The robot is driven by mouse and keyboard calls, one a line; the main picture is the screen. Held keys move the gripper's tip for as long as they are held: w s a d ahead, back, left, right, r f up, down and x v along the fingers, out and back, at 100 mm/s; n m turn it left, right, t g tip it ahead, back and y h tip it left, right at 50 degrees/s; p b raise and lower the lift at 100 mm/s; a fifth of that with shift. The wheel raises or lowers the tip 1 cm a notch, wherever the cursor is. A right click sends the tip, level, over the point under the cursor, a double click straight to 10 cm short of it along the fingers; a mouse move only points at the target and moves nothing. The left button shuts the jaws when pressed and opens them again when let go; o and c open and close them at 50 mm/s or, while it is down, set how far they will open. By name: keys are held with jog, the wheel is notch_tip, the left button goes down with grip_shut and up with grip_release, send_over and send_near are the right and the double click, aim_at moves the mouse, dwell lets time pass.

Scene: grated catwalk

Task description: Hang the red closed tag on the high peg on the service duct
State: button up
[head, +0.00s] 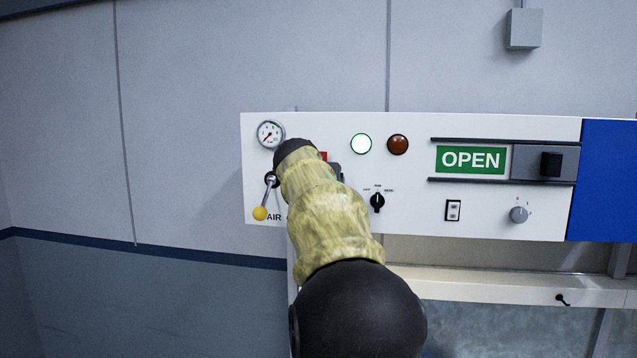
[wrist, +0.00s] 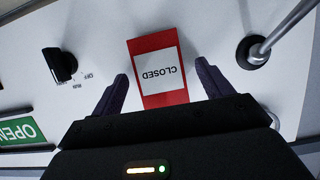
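The red tag with a white CLOSED label (wrist: 178,98) lies against the white panel in the wrist view, its lettering upside down. In the head view only a red sliver of it (head: 323,156) shows past my arm. My gripper (wrist: 161,72) is open, with one dark finger on each side of the tag's lower part in the picture and a gap to both. Whatever holds the tag up is not visible. In the head view my arm hides most of the gripper. I cannot make out a high peg or clearly identify the service duct.
A lever with a yellow ball (head: 260,213) and a gauge (head: 270,134) sit left of my arm; the lever's base (wrist: 252,53) is close to the right finger. A rotary switch (head: 377,202) and green OPEN sign (head: 470,160) are rightward. A small dark hook-like part (head: 562,299) sits lower right.

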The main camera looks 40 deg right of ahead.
jog(key=b+v, duration=0.6)
jog(key=v, duration=1.1)
jog(key=shift+a+b, duration=0.2)
jog(key=shift+b, duration=0.1)
